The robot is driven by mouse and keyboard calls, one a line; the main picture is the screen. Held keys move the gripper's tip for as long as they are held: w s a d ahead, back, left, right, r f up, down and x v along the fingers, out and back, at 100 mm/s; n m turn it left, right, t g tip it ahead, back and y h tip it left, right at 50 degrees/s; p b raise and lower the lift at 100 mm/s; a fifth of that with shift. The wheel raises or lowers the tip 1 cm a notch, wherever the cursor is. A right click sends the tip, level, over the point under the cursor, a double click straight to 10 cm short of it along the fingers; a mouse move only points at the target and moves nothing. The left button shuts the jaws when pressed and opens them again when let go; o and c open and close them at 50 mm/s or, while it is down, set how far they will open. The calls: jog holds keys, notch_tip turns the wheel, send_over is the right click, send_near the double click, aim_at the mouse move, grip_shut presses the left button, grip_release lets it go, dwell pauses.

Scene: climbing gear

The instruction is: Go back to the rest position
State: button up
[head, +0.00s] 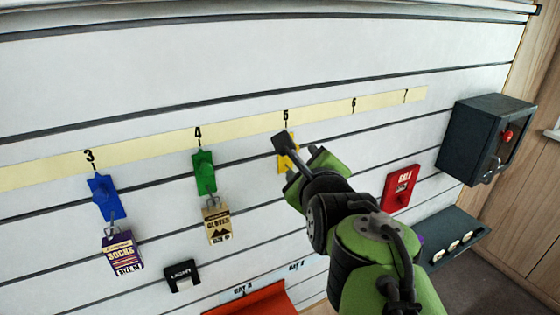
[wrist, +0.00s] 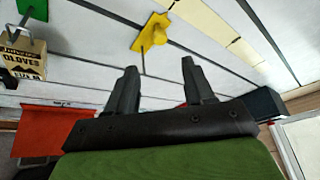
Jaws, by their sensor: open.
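My gripper (wrist: 158,64) is open in the wrist view, its two dark fingers apart with nothing between them. The yellow hook plate (wrist: 150,33) is on the slatted wall beyond and above the fingers, with clear space between in the picture. In the head view my green and black arm reaches up in front of the wall and partly covers the yellow plate (head: 283,163) under number 5.
A socks pack (head: 122,253) hangs from the blue hook (head: 104,197) and a gloves pack (head: 217,224) from the green hook (head: 204,171).

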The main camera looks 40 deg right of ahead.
jog(key=shift+v, duration=1)
jog(key=s+a+f+n+g+y, duration=0.3)
jog(key=a+f+n, duration=0.4)
jog(key=n, duration=0.9)
jog(key=s+a+f+n+g+y, duration=0.3)
jog(key=s+a+f+n+y, duration=0.2)
jog(key=n, duration=1.2)
jog(key=s+a+f, duration=0.1)
jog(key=a+f, duration=0.2)
jog(key=a, duration=0.3)
jog(key=shift+a+f+g, duration=0.2)
jog(key=shift+g, duration=0.2)
jog(key=shift+a, duration=0.1)
